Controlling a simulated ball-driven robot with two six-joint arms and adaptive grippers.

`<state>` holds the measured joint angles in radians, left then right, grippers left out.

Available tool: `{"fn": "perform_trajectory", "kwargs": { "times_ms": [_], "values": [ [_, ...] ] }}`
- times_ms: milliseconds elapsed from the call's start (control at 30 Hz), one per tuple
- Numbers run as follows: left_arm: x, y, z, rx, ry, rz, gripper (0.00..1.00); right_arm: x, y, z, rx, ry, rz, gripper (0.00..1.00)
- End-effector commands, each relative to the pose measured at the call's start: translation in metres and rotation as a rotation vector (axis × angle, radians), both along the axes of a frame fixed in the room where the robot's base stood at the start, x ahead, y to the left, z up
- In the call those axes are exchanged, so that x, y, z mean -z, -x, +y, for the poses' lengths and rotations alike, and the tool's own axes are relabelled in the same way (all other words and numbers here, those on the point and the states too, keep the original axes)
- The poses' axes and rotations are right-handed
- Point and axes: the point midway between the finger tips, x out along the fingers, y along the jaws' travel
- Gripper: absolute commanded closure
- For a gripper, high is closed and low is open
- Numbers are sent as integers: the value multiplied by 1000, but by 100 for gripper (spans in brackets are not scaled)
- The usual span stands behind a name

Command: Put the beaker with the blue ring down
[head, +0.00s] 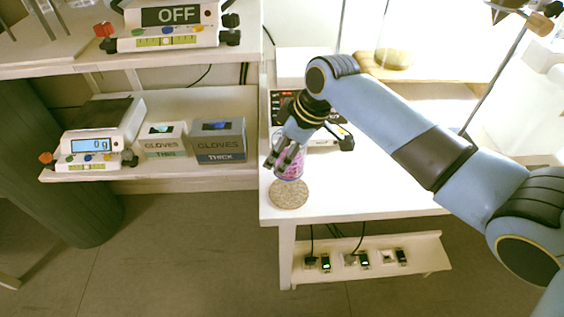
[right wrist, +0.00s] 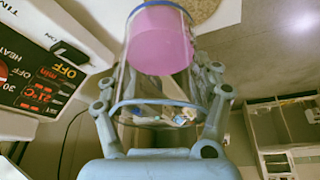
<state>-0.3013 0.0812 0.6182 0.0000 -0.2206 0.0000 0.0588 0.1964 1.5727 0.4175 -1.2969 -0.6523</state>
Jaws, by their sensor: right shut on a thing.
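My right gripper (head: 280,158) is shut on a clear glass beaker (head: 291,168) with pink-purple contents. In the right wrist view the beaker (right wrist: 128,85) lies between the two fingers (right wrist: 160,95), with a blue ring along its rim and the pink contents (right wrist: 160,40) at its far end. A round speckled cork mat (head: 289,195) lies near the front left corner of the white table (head: 370,200). The beaker's base is just behind or over the mat's back edge; I cannot tell whether it touches anything. The mat also shows in the right wrist view (right wrist: 203,8). My left gripper is not in view.
A heater with a red display (head: 283,108) stands close behind the beaker; its panel shows in the right wrist view (right wrist: 40,85). Left shelves hold scales (head: 100,130) and two glove boxes (head: 220,142). A lower shelf (head: 430,262) carries small devices. The table's front right is clear.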

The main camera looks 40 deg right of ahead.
Motion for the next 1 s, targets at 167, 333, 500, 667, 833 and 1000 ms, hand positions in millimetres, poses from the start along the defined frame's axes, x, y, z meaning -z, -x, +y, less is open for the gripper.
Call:
{"fn": "perform_trajectory", "kwargs": {
  "times_ms": [167,333,500,667,833,1000],
  "values": [
    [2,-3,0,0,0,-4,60,25,0,1,1,1,2,76],
    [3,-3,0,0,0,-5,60,40,0,1,-1,1,-1,76],
    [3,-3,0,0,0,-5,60,40,0,0,0,1,-2,76],
    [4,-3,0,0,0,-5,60,43,0,0,0,2,-1,76],
    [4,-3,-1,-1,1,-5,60,42,0,0,-1,1,-1,13],
    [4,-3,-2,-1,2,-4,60,42,0,0,-1,1,-1,8]
  ]
}}
